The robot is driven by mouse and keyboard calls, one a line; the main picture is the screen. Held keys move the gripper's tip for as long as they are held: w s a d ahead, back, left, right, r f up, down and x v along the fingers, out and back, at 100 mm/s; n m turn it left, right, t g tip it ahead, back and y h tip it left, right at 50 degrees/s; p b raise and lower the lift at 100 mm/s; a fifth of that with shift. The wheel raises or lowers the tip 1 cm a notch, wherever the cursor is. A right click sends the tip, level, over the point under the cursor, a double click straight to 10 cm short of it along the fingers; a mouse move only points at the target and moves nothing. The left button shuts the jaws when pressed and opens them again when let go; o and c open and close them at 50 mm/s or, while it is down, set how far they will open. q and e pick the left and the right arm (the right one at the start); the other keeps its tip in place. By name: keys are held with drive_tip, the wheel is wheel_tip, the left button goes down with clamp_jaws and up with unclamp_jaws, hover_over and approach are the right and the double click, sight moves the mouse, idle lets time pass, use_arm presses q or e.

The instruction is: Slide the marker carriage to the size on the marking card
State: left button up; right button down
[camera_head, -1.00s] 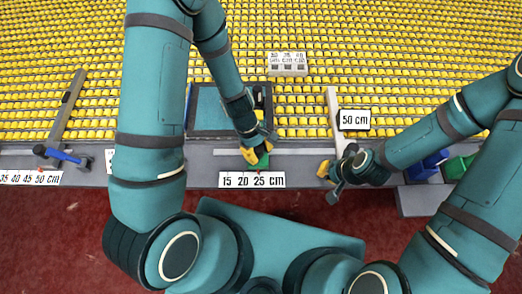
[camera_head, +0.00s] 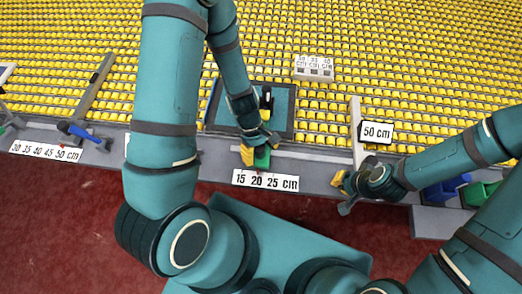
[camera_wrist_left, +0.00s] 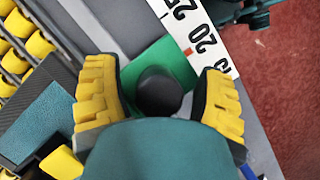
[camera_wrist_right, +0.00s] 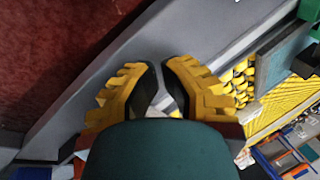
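The green carriage (camera_head: 262,158) sits on the grey bench above the white scale strip (camera_head: 265,180) reading 15, 20, 25 cm. It has a round black knob (camera_wrist_left: 158,92). A red pointer (camera_wrist_left: 188,51) at its edge lies by the 20. My left gripper (camera_head: 257,150) is over the carriage; its yellow fingers (camera_wrist_left: 160,95) are open on both sides of the knob, with gaps visible. A card reading 50 cm (camera_head: 377,133) stands at the back right. My right gripper (camera_head: 345,183) is low over the bench, fingertips (camera_wrist_right: 160,66) almost together, with no held thing discernible.
A second scale strip (camera_head: 45,151), numbered up to 50 cm, with a blue handle (camera_head: 82,133), lies to the left. A teal tray (camera_head: 283,100) is behind my left gripper. Blue (camera_head: 440,192) and green (camera_head: 482,194) bins are at the right. A small labelled block (camera_head: 314,68) stands behind.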

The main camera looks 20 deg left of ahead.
use_arm(q)
drive_tip(key=shift+r, duration=0.1)
drive_tip(key=v, duration=1.1)
drive_tip(key=shift+r, duration=0.4)
drive_tip(key=shift+a, duration=0.15)
